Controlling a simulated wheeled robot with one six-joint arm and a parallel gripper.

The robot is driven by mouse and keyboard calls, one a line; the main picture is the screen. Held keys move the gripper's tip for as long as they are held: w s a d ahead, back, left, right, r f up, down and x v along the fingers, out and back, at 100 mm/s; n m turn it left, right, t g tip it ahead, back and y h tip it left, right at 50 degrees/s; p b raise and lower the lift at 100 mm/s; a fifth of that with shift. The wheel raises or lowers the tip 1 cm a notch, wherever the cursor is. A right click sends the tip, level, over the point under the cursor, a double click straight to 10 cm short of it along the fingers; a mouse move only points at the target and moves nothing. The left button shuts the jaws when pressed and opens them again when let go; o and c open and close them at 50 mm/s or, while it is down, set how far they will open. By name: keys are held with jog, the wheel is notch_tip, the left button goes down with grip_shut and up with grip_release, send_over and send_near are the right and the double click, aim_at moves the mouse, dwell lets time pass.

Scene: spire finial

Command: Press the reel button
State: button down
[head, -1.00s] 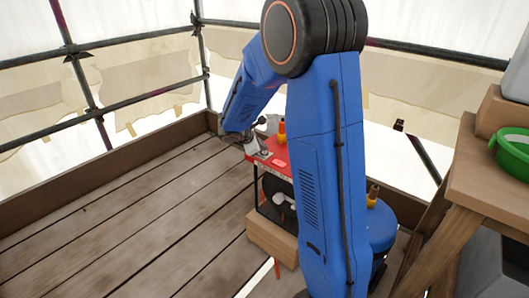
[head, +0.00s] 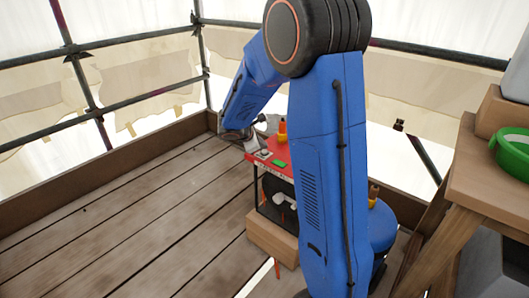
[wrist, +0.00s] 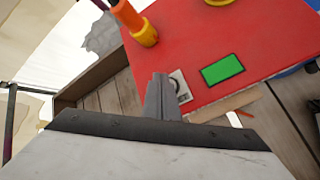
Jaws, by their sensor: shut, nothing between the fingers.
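The red-topped stand (head: 270,168) is on the plank floor, partly hidden behind my arm. A small pale square plate with a dark round part, seemingly the reel button (wrist: 181,88), sits on the red top near its edge. My gripper (head: 257,151) is shut and empty, low over that plate. In the wrist view the closed fingers (wrist: 161,90) are right beside the plate and cover part of it; contact cannot be told.
An orange and yellow piece (wrist: 136,22) stands on the red top. A dark reel space with white parts (head: 281,198) is under the top. A wooden block (head: 270,238) is below. A wooden table (head: 480,165) with a green bowl (head: 513,152) is right. Open planks lie left.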

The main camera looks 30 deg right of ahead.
aim_at(263, 152)
jog(key=shift+r, duration=0.25)
jog(key=shift+r, duration=2.45)
